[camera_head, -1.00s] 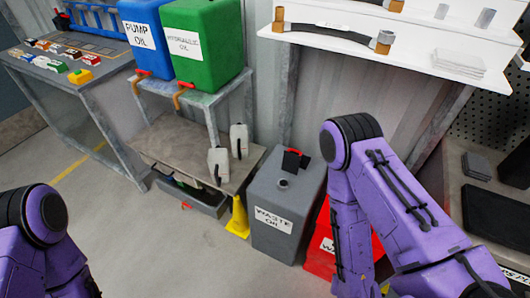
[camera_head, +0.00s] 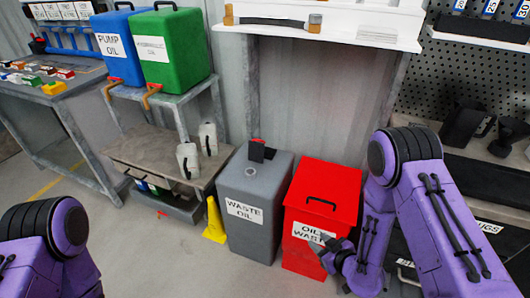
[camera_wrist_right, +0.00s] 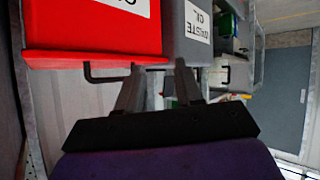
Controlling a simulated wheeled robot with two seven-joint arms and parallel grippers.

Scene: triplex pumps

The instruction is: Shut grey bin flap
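The grey bin (camera_head: 240,225) with a "WASTE OIL" label stands on the floor against the wall; it also shows in the right wrist view (camera_wrist_right: 197,48). Its small dark flap (camera_head: 262,152) stands up at the rear of its top, with a bit of red at its edge. The opening in the top (camera_head: 251,171) is uncovered. My right gripper (camera_head: 325,247) is in front of the red bin's label, to the right of the grey bin. In the right wrist view its two fingers (camera_wrist_right: 160,80) are apart with nothing between them. My left gripper is out of view; only its arm shows.
The red "OILY WASTE" bin (camera_head: 325,185), with a black lid handle, stands close to the grey bin's right. A yellow object (camera_head: 214,222) and a low bench (camera_head: 160,155) are to the left. A white shelf (camera_head: 330,32) is above. Floor in front is clear.

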